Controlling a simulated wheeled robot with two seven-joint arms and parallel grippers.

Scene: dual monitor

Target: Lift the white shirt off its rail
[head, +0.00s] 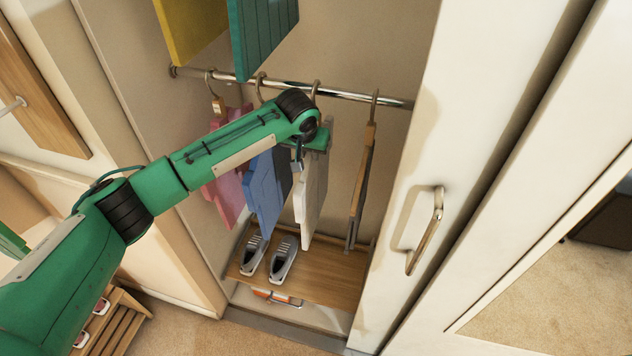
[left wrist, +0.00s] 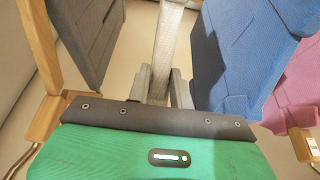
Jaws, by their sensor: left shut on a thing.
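The white shirt (head: 311,190) hangs in the closet below the metal rail (head: 352,95), among other clothes. A hook (head: 316,88) shows at the rail above it. My left gripper (head: 308,143) is at the shirt's upper part, and my arm hides the shirt's top and hanger. In the left wrist view the shirt (left wrist: 173,35) is a pale, narrow strip seen edge-on, running between the two grey fingers of my left gripper (left wrist: 160,86). The gripper is shut on it. My right gripper is not in view.
Blue (head: 265,195) and pink (head: 226,190) garments hang to the left, a dark one (head: 359,190) to the right. Yellow and teal clothes hang above. A white door (head: 425,170) bounds the right side.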

